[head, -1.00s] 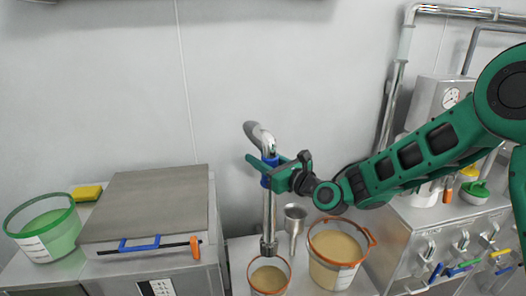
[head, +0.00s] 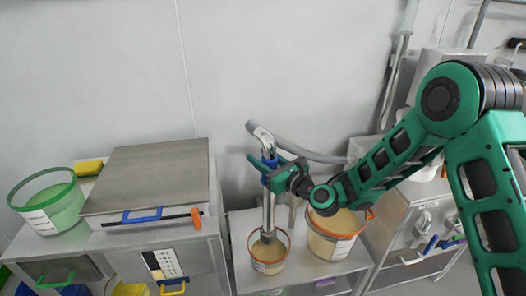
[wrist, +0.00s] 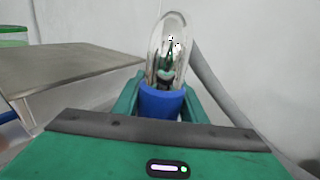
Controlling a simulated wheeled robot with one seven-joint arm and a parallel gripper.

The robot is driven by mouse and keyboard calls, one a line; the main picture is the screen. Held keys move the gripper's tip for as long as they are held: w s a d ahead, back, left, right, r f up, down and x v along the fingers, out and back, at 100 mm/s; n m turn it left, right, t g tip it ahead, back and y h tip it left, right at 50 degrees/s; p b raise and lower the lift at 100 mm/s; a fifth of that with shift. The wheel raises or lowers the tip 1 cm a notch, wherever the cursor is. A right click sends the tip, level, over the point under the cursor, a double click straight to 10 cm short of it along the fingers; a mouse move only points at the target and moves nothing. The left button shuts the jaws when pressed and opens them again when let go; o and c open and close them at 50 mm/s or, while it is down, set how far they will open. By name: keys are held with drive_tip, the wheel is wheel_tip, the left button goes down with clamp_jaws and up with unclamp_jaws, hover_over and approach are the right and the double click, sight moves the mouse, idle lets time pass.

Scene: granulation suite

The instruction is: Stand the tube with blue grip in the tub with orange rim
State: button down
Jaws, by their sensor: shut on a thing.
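My gripper (head: 270,170) is shut on the tube with blue grip (head: 268,210), a shiny metal pipe with a bent top and a hose. It holds the tube nearly upright by its blue grip, which also shows between the fingers in the wrist view (wrist: 162,103). The tube's lower end overlaps the mouth of a small tub with orange rim (head: 269,266), which holds tan material. I cannot tell whether the end touches the contents. A larger tub (head: 328,245), also orange-rimmed and with tan contents, stands to the right, partly behind my wrist.
A metal-topped machine (head: 155,175) with a blue handle stands left of the tubs. A green tub (head: 50,207) and a yellow block (head: 88,167) are farther left. A grey hose (head: 315,154) runs behind my gripper. A cabinet (head: 400,215) stands on the right.

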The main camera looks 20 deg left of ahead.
sight(274, 199)
wheel_tip(274, 199, down, 14)
idle(1.1)
drive_tip(key=shift+r, duration=0.1)
drive_tip(key=c, duration=1)
unclamp_jaws()
drive_tip(key=shift+s+d, duration=0.2)
drive_tip(key=shift+d, duration=0.3)
drive_tip(key=v, duration=0.8)
drive_tip(key=shift+s+d, duration=0.1)
drive_tip(key=shift+d, duration=0.2)
drive_tip(key=shift+s+d, duration=0.3)
drive_tip(key=shift+d, duration=0.15)
